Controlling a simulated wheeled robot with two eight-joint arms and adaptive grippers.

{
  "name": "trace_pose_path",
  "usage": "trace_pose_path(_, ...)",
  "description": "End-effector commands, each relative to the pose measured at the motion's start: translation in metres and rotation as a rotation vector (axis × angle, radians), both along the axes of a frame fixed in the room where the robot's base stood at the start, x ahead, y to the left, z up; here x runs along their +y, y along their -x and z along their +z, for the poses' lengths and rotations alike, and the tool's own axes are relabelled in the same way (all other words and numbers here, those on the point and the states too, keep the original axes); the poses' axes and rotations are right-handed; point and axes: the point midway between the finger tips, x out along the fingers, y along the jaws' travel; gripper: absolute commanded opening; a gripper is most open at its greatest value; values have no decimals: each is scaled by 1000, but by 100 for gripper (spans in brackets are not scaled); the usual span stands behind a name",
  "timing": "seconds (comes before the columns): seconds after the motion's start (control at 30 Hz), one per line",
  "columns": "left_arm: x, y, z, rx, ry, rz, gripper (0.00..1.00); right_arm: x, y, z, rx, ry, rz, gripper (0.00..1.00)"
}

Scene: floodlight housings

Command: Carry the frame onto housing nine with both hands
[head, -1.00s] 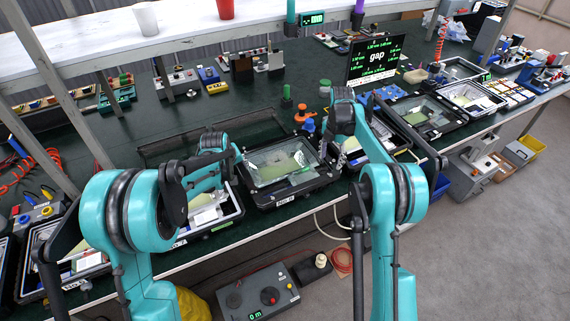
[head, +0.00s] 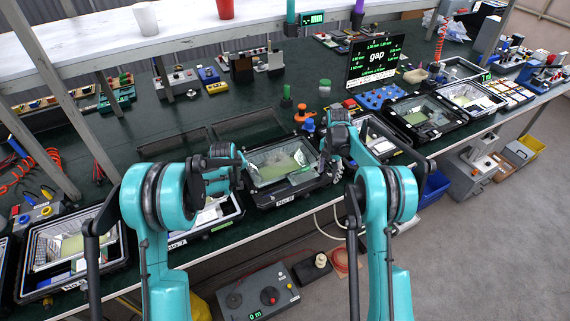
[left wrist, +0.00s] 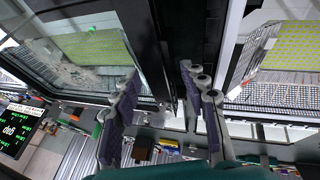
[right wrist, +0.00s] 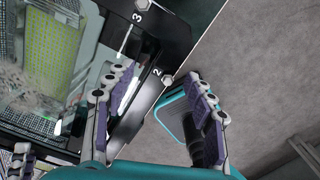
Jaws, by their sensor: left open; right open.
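The frame (head: 262,178), a dark rim around a glass pane, lies on the middle housing (head: 285,198) at the bench's front edge. My left gripper (head: 240,163) is open at the frame's left side. In the left wrist view its fingers (left wrist: 160,90) are spread on either side of a dark rim. My right gripper (head: 329,165) is open at the right side. In the right wrist view its fingers (right wrist: 155,105) are spread about the frame's black edge, with bolts marked 3 and 2.
Another housing (head: 218,224) sits close on the left, and one (head: 30,275) further left. Glazed housings (head: 425,118) stand to the right. A blue tray of knobs (head: 380,97), orange and blue pieces (head: 305,115) and a gap display (head: 375,60) stand behind.

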Motion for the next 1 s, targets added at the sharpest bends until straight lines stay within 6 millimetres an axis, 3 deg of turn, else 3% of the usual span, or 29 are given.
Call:
trace_pose_path(0.1, 0, 0, 0, 0, 0, 0, 44, 0, 0, 0, 0, 0, 0, 55)
trace_pose_path(0.27, 0, 0, 0, 0, 0, 0, 2, 0, 0, 0, 0, 0, 0, 12)
trace_pose_path(0.3, 0, 0, 0, 0, 0, 0, 0, 0, 0, 0, 0, 0, 0, 2)
trace_pose_path(0.73, 0, 0, 4, -1, 0, 1, 0, 0, 0, 4, 1, 1, 1, 0)
trace_pose_path(1.0, 0, 0, 27, -2, 1, 2, 0, 0, 0, 27, 1, 1, 2, 0)
